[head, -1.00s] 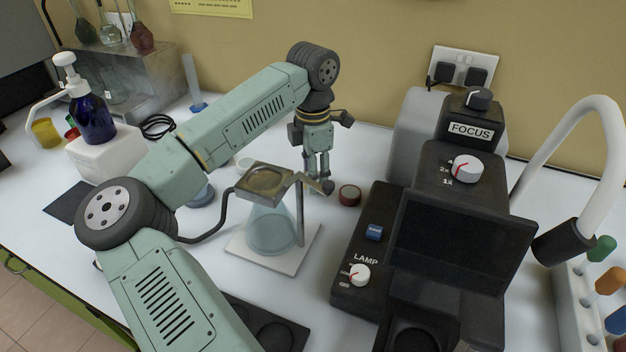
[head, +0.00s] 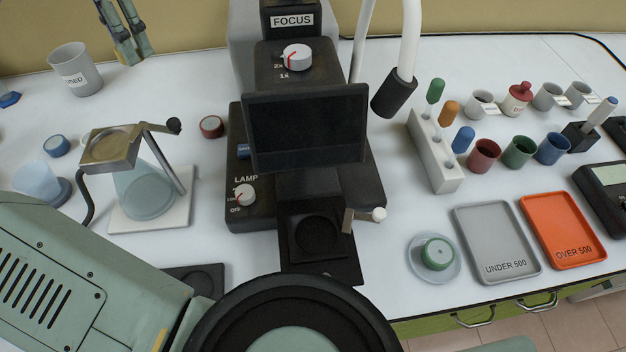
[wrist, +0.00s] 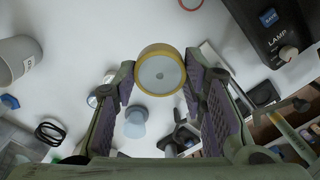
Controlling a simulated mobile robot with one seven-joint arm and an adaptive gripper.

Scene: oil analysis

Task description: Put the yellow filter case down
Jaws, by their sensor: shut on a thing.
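The yellow filter case (wrist: 160,71), a round case with a yellow rim and pale face, sits between my fingertips in the wrist view. My gripper (wrist: 159,80) is shut on it, one purple-padded finger on each side. In the head view my gripper (head: 138,58) is at the top left edge, above the back of the bench, right of the grey cup.
A grey cup (head: 76,72) stands at the back left. A red case (head: 211,127) lies between the flask stand (head: 150,208) and the microscope (head: 305,120). A blue case (head: 56,146) lies left. Bench between cup and microscope is largely clear. Grey (head: 460,222) and orange (head: 533,212) trays lie right.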

